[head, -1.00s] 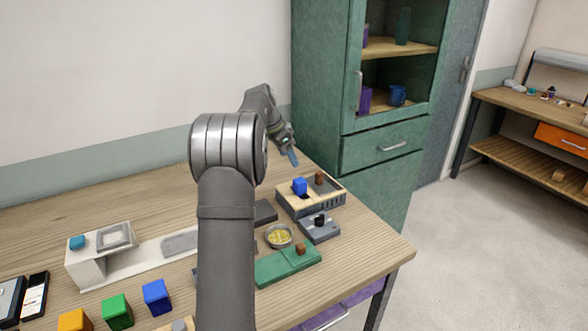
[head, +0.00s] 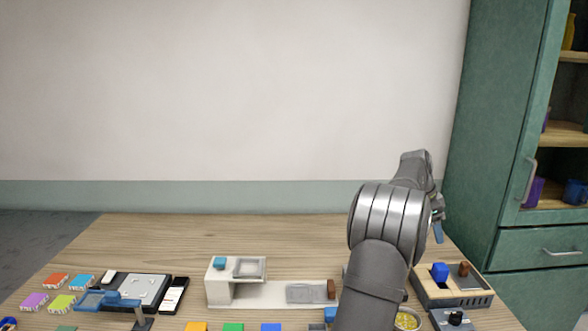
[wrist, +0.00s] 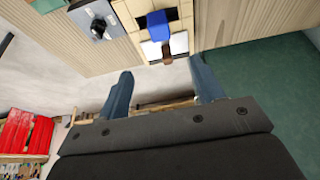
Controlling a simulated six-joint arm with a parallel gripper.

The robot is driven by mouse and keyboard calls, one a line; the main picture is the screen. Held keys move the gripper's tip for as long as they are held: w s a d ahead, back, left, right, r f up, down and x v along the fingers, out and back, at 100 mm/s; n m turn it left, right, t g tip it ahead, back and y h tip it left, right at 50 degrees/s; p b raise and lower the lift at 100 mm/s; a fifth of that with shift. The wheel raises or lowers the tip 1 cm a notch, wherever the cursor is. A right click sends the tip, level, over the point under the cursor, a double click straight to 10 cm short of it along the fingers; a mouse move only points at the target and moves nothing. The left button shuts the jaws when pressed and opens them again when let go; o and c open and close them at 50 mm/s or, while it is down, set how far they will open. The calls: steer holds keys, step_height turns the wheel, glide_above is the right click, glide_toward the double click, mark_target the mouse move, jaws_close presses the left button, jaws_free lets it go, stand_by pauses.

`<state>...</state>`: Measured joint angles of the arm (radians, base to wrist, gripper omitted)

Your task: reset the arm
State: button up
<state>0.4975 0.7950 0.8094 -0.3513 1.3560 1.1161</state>
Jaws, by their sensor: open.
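My gripper (head: 438,230) is at the end of my grey arm in the head view, raised above the back right of the table. Its two blue fingers show in the wrist view (wrist: 162,88), spread well apart with nothing between them. In the head view, a beige and grey box (head: 448,298) stands on the table below the gripper, holding a blue cube (head: 440,271) and a brown piece (head: 464,269). The blue cube also shows in the wrist view (wrist: 158,26), beyond the fingertips. No glass rod can be made out.
A white and grey stand (head: 222,292) is mid-table. Coloured blocks line the front edge, and a phone (head: 173,296) lies further left. A dish of yellow bits (head: 408,320) is beside my arm. A green cabinet (head: 505,150) stands right of the table. The table's back left is clear.

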mark_target(442, 266)
steer(key=x, duration=1.5)
steer(key=shift+f, duration=0.2)
steer(key=shift+r, duration=0.7)
steer(key=shift+f, duration=0.15)
